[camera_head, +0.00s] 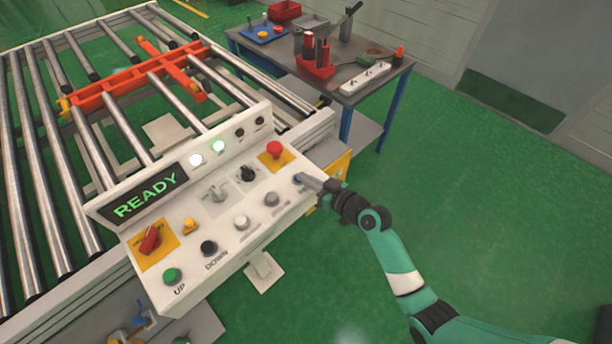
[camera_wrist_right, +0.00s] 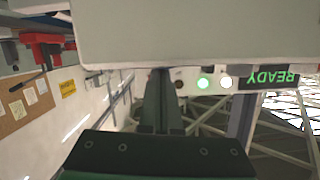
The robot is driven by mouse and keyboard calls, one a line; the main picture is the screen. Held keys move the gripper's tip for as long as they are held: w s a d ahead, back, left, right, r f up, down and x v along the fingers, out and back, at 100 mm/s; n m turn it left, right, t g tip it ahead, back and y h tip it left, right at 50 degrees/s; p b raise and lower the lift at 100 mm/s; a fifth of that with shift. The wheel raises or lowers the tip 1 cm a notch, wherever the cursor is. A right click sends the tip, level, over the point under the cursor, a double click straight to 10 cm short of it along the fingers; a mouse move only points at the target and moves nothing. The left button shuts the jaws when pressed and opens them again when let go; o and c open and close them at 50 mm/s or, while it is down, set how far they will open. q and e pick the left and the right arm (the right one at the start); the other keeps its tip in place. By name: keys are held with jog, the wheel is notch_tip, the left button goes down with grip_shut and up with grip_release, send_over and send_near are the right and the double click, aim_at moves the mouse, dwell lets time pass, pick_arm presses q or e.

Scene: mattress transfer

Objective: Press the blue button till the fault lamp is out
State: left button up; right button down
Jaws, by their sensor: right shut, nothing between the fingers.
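The white control panel (camera_head: 228,205) has a blue button (camera_head: 297,177) at its right end, partly hidden by my fingertips. My right gripper (camera_head: 308,182) is shut and empty, its tips at the blue button; I cannot tell whether they press it. In the wrist view the shut fingers (camera_wrist_right: 162,80) reach to the panel's edge and the button is hidden. A white lamp (camera_head: 196,160) and a green lamp (camera_head: 218,147) are lit, and two lamps beside them (camera_head: 239,132) are dark. I cannot read which is the fault lamp. The display (camera_head: 146,196) reads READY. My left gripper is out of view.
A red emergency button (camera_head: 274,149) on a yellow plate stands close to my right gripper. Other knobs and buttons, including a green one (camera_head: 172,275), fill the panel. A roller conveyor (camera_head: 28,165) lies behind it. A tool table (camera_head: 365,88) stands at the back. Green floor is clear at right.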

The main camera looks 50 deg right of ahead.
jog(key=shift+f, duration=0.1)
jog(key=r+p, duration=0.3)
jog(key=r, duration=0.1)
jog(key=shift+d+r+p, duration=0.2)
jog(key=shift+r+p, duration=0.2)
jog(key=v, duration=1)
jog(key=shift+f+p, duration=0.35)
jog(key=shift+p, duration=0.05)
